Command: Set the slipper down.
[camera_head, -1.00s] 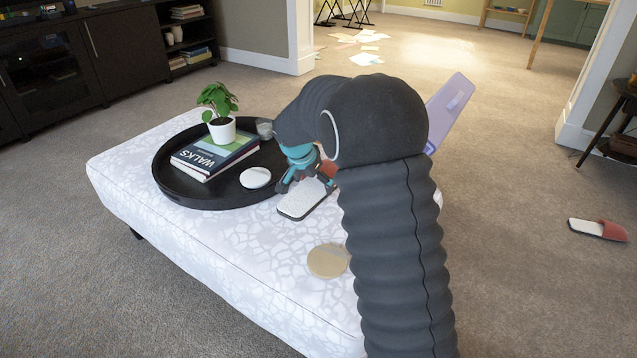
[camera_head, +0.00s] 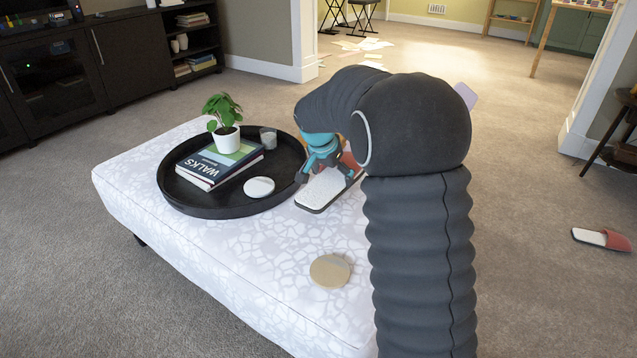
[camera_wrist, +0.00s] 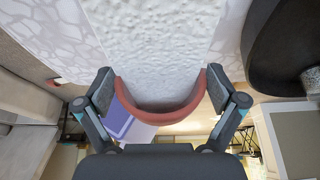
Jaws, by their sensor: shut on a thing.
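A slipper (camera_head: 323,188) with a white sole and a red strap is in my gripper (camera_head: 330,171), above the white patterned ottoman (camera_head: 240,268), just right of the black tray. In the wrist view my gripper (camera_wrist: 160,95) has a finger on each side of the slipper (camera_wrist: 155,50), shut at its red strap. Whether the sole touches the ottoman, I cannot tell. My arm hides part of the ottoman's right side. A second, matching slipper (camera_head: 602,238) lies on the carpet at the far right.
The black tray (camera_head: 190,203) holds a potted plant (camera_head: 226,138), books (camera_head: 212,168), a glass (camera_head: 268,138) and a white disc (camera_head: 259,187). A tan round disc (camera_head: 330,271) lies on the ottoman nearer me. The ottoman's front is otherwise clear. A dark side table (camera_head: 615,140) stands at right.

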